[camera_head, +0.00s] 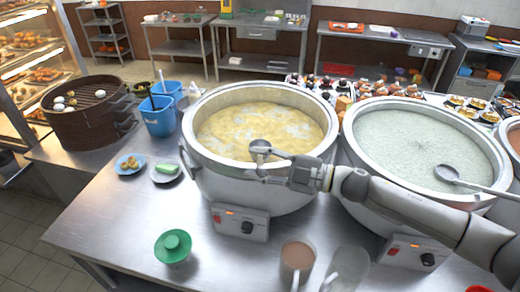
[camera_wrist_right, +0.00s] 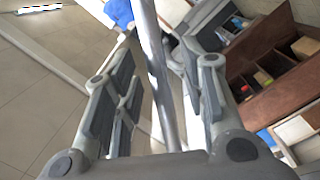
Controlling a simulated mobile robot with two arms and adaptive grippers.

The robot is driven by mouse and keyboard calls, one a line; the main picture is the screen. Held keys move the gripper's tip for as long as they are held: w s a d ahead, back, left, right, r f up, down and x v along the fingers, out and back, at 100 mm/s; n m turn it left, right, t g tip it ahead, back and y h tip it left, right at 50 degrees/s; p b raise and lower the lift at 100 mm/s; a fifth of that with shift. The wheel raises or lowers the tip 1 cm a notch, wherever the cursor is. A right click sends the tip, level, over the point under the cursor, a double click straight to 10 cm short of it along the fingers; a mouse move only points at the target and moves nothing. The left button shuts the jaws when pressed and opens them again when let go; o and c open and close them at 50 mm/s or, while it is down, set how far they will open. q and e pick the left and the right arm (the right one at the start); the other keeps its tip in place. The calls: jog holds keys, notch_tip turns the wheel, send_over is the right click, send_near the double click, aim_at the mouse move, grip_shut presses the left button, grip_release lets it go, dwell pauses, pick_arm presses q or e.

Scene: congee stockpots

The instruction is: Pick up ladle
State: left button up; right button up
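A grey metal ladle (camera_head: 260,147) has its bowl over the congee of the left stockpot (camera_head: 260,196), with its short visible handle part running right toward my right gripper (camera_head: 262,176). My right gripper is at that pot's front rim, fingers pointing left. In the right wrist view, a metal rod, apparently the ladle handle (camera_wrist_right: 155,70), runs between the spread fingers of my right gripper (camera_wrist_right: 155,55), with gaps visible on both sides. Whether a fingertip touches it cannot be told. A second ladle (camera_head: 447,175) lies across the right stockpot (camera_head: 368,205). My left gripper is not visible.
Blue buckets (camera_head: 158,118), small plates (camera_head: 165,172) and a steamer basket (camera_head: 85,125) are on the left. The front left of the metal table (camera_head: 110,225) is clear.

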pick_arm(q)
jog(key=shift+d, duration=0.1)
pick_arm(e)
jog(key=shift+c, duration=0.5)
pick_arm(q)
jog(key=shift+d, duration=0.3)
pick_arm(e)
grip_shut()
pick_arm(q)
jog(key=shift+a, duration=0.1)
